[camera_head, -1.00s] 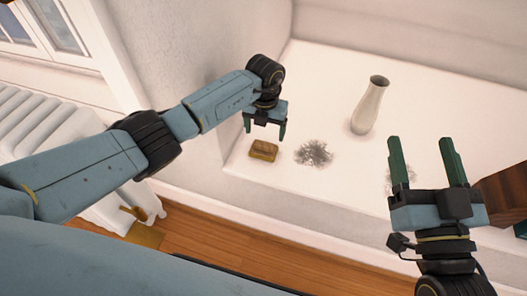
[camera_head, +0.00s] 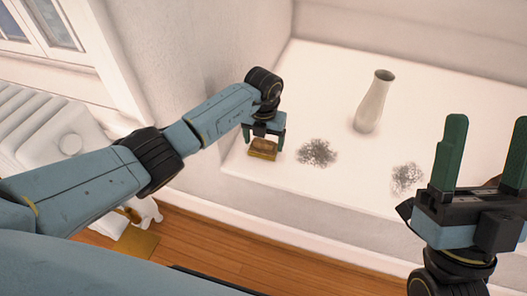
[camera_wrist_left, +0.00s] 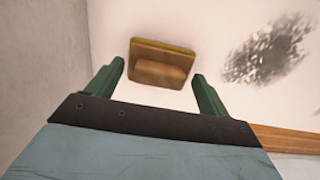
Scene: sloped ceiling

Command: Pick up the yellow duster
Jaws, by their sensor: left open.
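The yellow duster (camera_head: 262,154), a small block with a brown top and yellow edge, lies on the white ledge near its front left corner. It also shows in the left wrist view (camera_wrist_left: 161,64), just beyond the fingertips and between their lines. My left gripper (camera_head: 264,140) is open and empty, directly above the duster, with one finger on each side. Whether a finger touches it cannot be told. My right gripper (camera_head: 483,155) is open and empty at the right, far from the duster.
A pale vase (camera_head: 374,102) stands on the white ledge (camera_head: 325,80) behind. Two dark scribbled smudges (camera_head: 317,152) mark the ledge right of the duster. A wall rises close on the left, with a radiator (camera_head: 60,135) beyond. The ledge between duster and vase is free.

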